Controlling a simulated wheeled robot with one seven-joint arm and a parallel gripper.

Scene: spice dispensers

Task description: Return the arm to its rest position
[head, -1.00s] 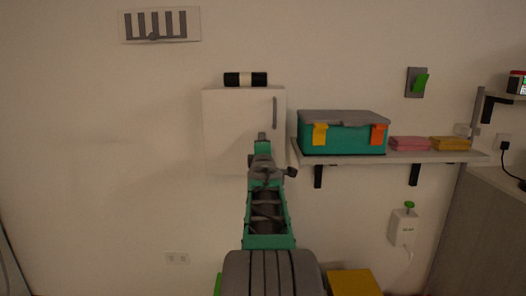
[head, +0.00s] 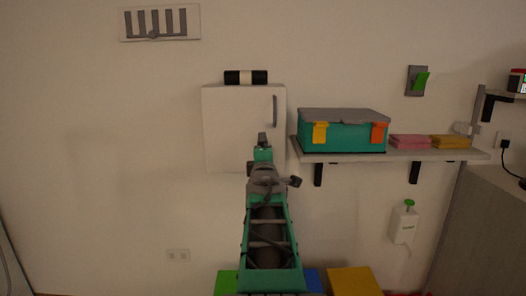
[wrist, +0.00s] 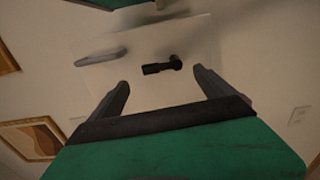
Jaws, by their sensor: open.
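My arm rises from the bottom centre of the head view, and its tip with my gripper (head: 262,139) overlaps the lower right of a white wall cabinet (head: 230,128). The fingers are seen nearly end-on there. In the wrist view, my gripper (wrist: 161,82) has its two dark fingers spread well apart, so it is open. A pale panel with a grey handle (wrist: 100,56) and a small dark object (wrist: 162,66) show beyond the fingers. The dark object appears between the fingertips, but I cannot tell how far off it is. Nothing is visibly held.
A teal toolbox (head: 343,135) and pink and yellow cloths (head: 409,141) sit on the shelf (head: 400,157) to the right. A black-and-white roll (head: 246,77) lies on the cabinet. Green (head: 226,284) and yellow (head: 353,281) boxes are low down. The wall at left is mostly bare.

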